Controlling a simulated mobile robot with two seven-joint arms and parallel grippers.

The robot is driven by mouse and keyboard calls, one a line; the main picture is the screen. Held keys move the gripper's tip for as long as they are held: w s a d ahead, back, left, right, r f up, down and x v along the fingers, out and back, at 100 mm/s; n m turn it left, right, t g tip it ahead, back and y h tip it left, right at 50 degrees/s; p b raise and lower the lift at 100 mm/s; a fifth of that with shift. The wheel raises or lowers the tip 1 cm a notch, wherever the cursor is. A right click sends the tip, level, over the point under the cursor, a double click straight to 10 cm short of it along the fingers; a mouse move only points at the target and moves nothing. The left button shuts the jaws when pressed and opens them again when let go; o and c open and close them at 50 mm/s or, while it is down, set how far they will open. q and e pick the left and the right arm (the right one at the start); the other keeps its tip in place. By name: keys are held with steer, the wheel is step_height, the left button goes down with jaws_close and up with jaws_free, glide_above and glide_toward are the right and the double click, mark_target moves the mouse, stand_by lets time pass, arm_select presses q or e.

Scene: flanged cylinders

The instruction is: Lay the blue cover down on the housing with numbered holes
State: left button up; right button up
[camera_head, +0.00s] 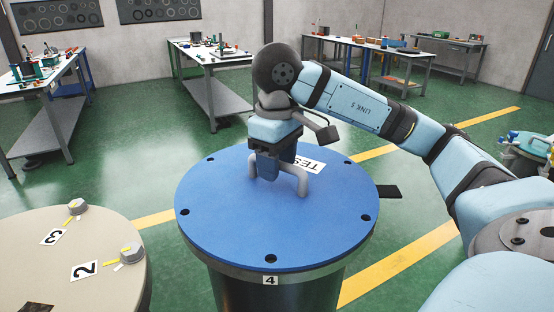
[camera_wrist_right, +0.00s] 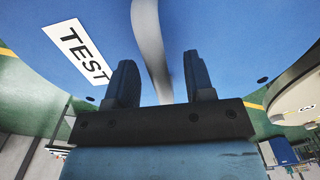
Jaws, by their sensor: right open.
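The blue cover (camera_head: 230,215) is a round disc with dark holes near its edge, a grey bar handle (camera_head: 303,180) and a white TEST label (camera_head: 312,164). It lies flat on top of a dark cylindrical housing (camera_head: 270,292), whose grey rim carries a tag with 4. No gap shows at the front. My right gripper (camera_head: 268,168) is over the middle of the cover, at the handle. In the right wrist view my right gripper (camera_wrist_right: 160,78) is open, with the grey handle (camera_wrist_right: 150,50) between its fingers. My left gripper is not in view.
A beige flanged cylinder (camera_head: 45,255) with tags 2 and 3 and bolt-like knobs stands at the left front. Workbenches (camera_head: 215,55) with tools stand at the back. A smaller teal-topped stand (camera_head: 530,148) is at the right edge. Green floor with yellow lines lies between.

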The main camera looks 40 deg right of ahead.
steer(key=shift+r+p, duration=1.8)
steer(key=shift+r, duration=0.2)
steer(key=shift+r+p, duration=1.35)
steer(key=shift+r, duration=0.2)
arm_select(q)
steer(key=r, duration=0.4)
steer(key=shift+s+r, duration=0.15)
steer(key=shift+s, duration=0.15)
